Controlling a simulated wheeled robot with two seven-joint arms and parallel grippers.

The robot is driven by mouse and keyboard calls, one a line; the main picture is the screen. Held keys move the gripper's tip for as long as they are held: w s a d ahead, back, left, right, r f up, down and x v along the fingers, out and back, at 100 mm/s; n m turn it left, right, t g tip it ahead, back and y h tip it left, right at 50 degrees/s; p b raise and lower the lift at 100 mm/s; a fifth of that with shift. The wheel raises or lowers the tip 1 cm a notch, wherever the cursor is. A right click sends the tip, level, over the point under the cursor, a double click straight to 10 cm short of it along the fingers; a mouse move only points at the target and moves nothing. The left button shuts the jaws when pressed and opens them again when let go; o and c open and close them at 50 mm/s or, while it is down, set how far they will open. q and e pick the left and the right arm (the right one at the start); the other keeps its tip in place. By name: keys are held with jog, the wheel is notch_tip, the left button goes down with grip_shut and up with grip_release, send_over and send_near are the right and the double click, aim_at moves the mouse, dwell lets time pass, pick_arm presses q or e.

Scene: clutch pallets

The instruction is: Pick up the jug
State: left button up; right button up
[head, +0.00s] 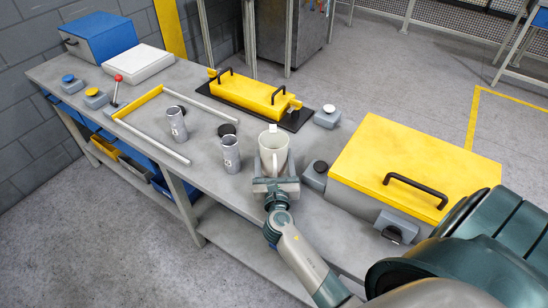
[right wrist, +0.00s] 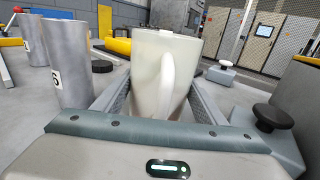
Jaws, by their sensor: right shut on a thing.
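The jug (head: 273,152) is a cream-white, open-topped vessel standing upright near the middle of the workbench. In the right wrist view the jug (right wrist: 160,75) fills the centre, with its handle turned toward the camera. My right gripper (head: 275,180) reaches in from the lower right and is shut on the jug, with one finger on each side of its body. The fingers (right wrist: 160,100) also show in the right wrist view, with their tips partly hidden by the jug. Whether the jug's base touches the bench is hidden. My left gripper is not in view.
Two grey metal cylinders (head: 231,153) (head: 177,124) stand left of the jug. A yellow box with black handles (head: 245,93) lies behind it. A large yellow-lidded box (head: 400,165) and a black-knobbed block (head: 315,176) are close on the right. The workbench (head: 205,185) is bare at front left.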

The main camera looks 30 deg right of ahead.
aim_at(274, 153)
jog(key=shift+r, duration=0.25)
jog(key=shift+r, duration=0.35)
jog(key=shift+r+p, duration=0.35)
jog(key=shift+r, duration=0.85)
jog(key=shift+r+p, duration=0.3)
jog(key=shift+r, duration=0.4)
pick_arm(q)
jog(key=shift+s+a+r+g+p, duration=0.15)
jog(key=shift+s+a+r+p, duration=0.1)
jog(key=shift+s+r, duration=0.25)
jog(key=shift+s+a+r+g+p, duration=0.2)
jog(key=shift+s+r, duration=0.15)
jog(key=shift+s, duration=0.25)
pick_arm(e)
jog(key=shift+r, duration=2.45)
jog(key=shift+r, duration=0.1)
